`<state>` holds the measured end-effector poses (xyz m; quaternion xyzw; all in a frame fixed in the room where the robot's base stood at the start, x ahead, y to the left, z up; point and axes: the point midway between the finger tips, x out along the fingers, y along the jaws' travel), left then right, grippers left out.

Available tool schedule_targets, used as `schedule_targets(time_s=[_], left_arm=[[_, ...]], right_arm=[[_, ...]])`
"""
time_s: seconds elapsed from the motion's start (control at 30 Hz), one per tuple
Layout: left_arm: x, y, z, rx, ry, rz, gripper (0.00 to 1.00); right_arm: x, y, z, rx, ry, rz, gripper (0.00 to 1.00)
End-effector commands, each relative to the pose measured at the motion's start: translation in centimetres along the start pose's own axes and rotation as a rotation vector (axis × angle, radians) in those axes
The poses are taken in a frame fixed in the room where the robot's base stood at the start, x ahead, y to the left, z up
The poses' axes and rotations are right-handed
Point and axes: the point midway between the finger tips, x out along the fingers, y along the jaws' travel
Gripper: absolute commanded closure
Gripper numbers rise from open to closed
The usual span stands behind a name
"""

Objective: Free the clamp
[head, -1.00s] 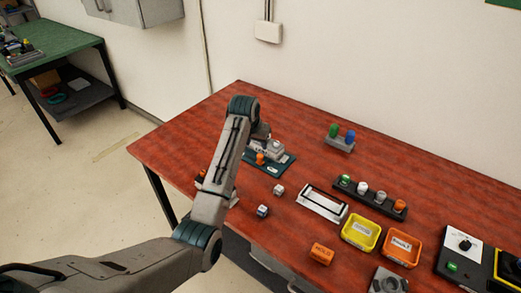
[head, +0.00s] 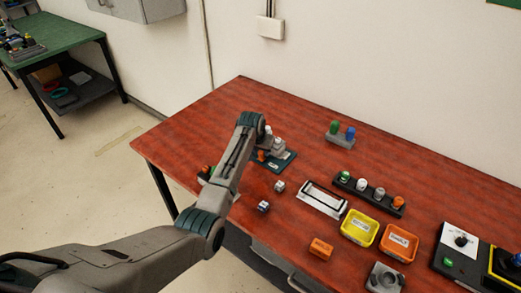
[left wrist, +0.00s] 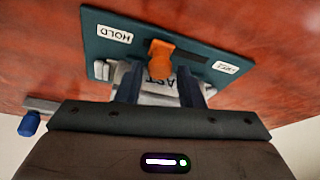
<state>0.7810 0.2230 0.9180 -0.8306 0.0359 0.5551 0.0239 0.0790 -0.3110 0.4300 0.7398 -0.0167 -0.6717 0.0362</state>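The clamp has a dark teal plate (head: 289,157) on the red table, left of the middle in the head view. Its orange lever (head: 261,155) also shows in the left wrist view (left wrist: 160,58). There the plate carries an upside-down HOLD label (left wrist: 114,34) at left and another label (left wrist: 226,67), hard to read, at right. A dark slot runs from the lever towards the right label. A grey block (left wrist: 158,92) with partly hidden lettering sits by the plate. My left gripper (left wrist: 160,75) is open, fingers apart, close to the lever. My right gripper is not in view.
A holder with green and blue pegs (head: 341,139) stands behind right. Two small cubes, one here (head: 263,206), lie in front of the clamp. A white frame with a black bar (head: 322,199), a yellow bin (head: 359,228) and an orange bin (head: 399,243) stand to the right.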

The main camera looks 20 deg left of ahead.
Motion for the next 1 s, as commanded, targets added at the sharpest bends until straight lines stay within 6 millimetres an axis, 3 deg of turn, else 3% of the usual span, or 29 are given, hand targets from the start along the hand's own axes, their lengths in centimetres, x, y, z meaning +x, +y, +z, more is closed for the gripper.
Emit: schedule_targets(time_s=[0.03,0.17,0.37,0.67,0.93,0.97,1.0], left_arm=[[0.0,0.0,0.0,0.000,0.000,0.000,0.76],[0.0,0.0,0.0,0.000,0.000,0.000,1.00],[0.1,-0.3,-0.1,0.000,-0.001,-0.001,1.00],[0.5,-4.6,-1.1,-0.001,0.000,-0.003,1.00],[0.4,-4.9,-1.3,0.000,0.003,-0.005,1.00],[0.4,-4.9,-1.3,0.000,0.003,-0.005,0.73],[0.3,-4.9,-1.3,0.000,0.003,-0.005,0.65]], right_arm=[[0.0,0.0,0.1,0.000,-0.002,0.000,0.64],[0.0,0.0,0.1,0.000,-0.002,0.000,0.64],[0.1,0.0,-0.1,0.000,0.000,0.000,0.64],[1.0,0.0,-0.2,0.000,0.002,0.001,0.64],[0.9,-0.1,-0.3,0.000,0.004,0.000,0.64],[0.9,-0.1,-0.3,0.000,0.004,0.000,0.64],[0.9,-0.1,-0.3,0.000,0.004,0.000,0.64]])
